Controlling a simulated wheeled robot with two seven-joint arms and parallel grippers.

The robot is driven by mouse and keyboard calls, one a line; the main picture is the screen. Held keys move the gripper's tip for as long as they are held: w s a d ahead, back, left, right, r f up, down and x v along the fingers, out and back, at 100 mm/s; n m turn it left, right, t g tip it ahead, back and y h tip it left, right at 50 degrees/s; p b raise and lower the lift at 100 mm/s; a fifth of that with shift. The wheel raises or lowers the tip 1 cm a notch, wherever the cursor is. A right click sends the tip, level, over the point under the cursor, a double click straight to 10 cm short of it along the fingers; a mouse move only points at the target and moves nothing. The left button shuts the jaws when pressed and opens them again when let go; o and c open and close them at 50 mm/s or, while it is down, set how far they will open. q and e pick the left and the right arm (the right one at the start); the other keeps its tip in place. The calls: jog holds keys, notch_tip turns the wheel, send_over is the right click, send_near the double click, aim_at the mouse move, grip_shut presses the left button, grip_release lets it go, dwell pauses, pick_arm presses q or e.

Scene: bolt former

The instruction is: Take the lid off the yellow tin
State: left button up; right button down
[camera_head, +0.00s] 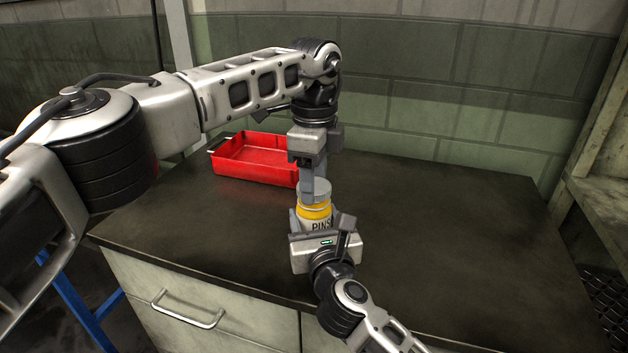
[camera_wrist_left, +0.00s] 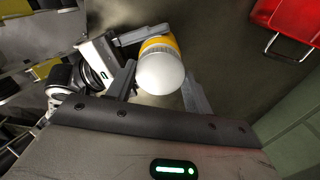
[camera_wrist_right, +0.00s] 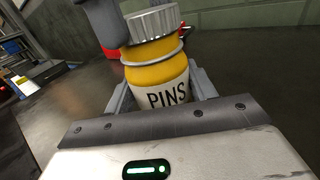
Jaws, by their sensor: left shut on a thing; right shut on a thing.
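The yellow tin (camera_head: 315,211) has a white band marked PINS and a wire ring near its neck. It also shows in the right wrist view (camera_wrist_right: 156,75). Its ridged silver lid (camera_wrist_right: 152,22) sits on top, with no gap visible between lid and tin. My left gripper (camera_head: 312,188) comes from above and is shut on the lid, which looks like a pale disc in the left wrist view (camera_wrist_left: 161,73). My right gripper (camera_head: 318,228) is shut around the tin's body from the front. The tin's base is hidden behind my right gripper.
A red tray (camera_head: 255,157) with grey handles stands at the back left of the dark bench top (camera_head: 450,230). The bench to the right of the tin is clear. A green block wall closes the back, and a wooden shelf frame stands at the right.

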pick_arm(q)
jog(key=shift+r, duration=0.7)
jog(key=shift+r, duration=0.1)
jog(key=shift+r, duration=1.95)
pick_arm(e)
jog(key=shift+c, duration=2.1)
grip_release()
jog(key=shift+s, duration=0.1)
